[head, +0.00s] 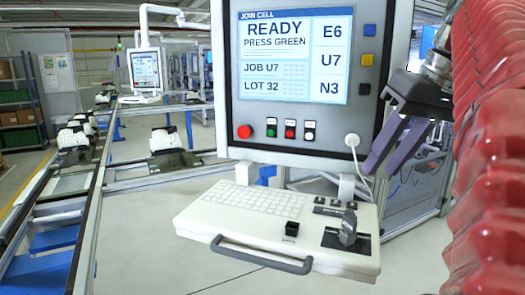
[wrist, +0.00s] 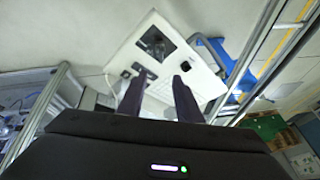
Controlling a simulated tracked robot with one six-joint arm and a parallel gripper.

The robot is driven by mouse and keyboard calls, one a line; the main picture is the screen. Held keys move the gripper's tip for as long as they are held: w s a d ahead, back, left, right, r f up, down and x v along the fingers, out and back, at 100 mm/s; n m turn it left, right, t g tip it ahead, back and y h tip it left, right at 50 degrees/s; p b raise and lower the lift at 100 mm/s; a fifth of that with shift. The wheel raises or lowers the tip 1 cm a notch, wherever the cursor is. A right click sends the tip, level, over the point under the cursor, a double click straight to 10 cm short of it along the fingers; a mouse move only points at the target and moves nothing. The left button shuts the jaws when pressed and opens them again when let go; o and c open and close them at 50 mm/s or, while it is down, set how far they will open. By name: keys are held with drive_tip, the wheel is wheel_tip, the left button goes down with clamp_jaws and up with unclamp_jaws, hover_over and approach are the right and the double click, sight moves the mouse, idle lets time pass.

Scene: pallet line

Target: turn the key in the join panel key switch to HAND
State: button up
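The join panel (head: 300,80) is a grey-framed screen reading "JOIN CELL, READY, PRESS GREEN". Under its screen are a red button (head: 244,132) and several small controls, one of them black and white (head: 310,131). A grey, key-like upright piece (head: 348,229) stands on a black plate on the white keyboard shelf; the plate also shows in the wrist view (wrist: 155,43). I cannot read any HAND marking or tell which control is the key switch. My gripper (head: 383,170) is open and empty, right of the panel's lower edge, above the shelf; its two dark purple fingers show apart in the wrist view (wrist: 160,80).
The shelf (head: 235,222) has a keyboard, a small black block (head: 292,228) and a dark front handle (head: 262,258). A white cable (head: 362,165) hangs from the panel near my fingers. A rail conveyor (head: 95,190) runs at left. Clear floor lies between.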

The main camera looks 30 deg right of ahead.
sight(351, 210)
drive_tip(key=shift+f, duration=0.1)
drive_tip(key=x, duration=1.3)
drive_tip(key=shift+w+a+f, duration=0.1)
drive_tip(key=shift+f, duration=0.2)
drive_tip(key=shift+c, duration=0.6)
clamp_jaws()
